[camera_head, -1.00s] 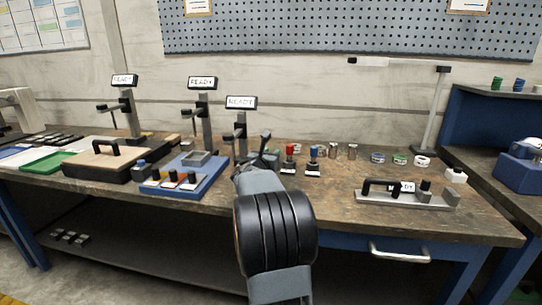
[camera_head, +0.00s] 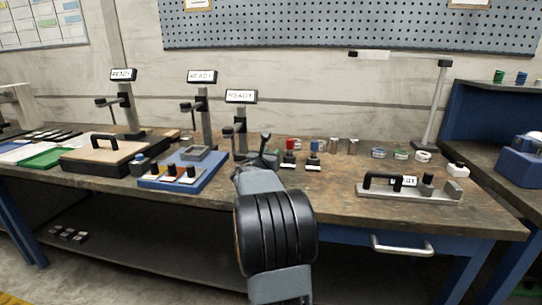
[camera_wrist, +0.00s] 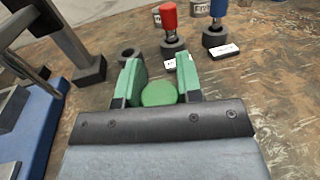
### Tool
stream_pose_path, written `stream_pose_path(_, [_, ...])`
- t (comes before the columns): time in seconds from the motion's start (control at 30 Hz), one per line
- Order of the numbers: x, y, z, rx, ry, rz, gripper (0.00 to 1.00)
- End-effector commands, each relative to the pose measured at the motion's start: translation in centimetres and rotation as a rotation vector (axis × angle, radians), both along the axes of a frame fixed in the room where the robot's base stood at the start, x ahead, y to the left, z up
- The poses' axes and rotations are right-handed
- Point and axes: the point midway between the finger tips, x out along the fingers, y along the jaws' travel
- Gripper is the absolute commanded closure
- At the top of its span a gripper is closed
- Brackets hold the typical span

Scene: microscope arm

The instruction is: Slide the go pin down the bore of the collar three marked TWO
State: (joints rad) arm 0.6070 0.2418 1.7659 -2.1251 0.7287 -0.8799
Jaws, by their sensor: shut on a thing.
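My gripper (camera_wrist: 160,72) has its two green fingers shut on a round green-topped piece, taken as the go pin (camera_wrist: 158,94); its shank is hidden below. In the head view my arm hides most of the gripper. Ahead of the left finger is an empty dark ring (camera_wrist: 128,53), apart from the pin. Small pale metal cylinders, possibly the collars, stand behind the coloured pins; one is partly in the wrist view (camera_wrist: 200,7) with unclear lettering. Others show in the head view (camera_head: 334,145) (camera_head: 352,146). I cannot tell which one is marked TWO.
A red-topped pin (camera_wrist: 169,15) and a blue-topped pin (camera_wrist: 219,8) stand in dark bases close ahead. A grey post (camera_wrist: 70,40) and blue fixture (camera_wrist: 38,130) are at left. A grey handled fixture (camera_head: 410,190) is at right. Bare bench (camera_head: 325,190) lies between.

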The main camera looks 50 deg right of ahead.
Motion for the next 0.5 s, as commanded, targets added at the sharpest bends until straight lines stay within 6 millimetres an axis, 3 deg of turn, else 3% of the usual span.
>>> stream_pose_path(0.2, [0.00,0.00,-0.60,-0.001,0.000,0.000,0.97])
stream_pose_path(0.23, [0.00,0.00,-0.55,-0.001,0.000,0.000,0.66])
stream_pose_path(0.5, [0.00,0.00,-0.49,-0.001,0.000,0.000,0.40])
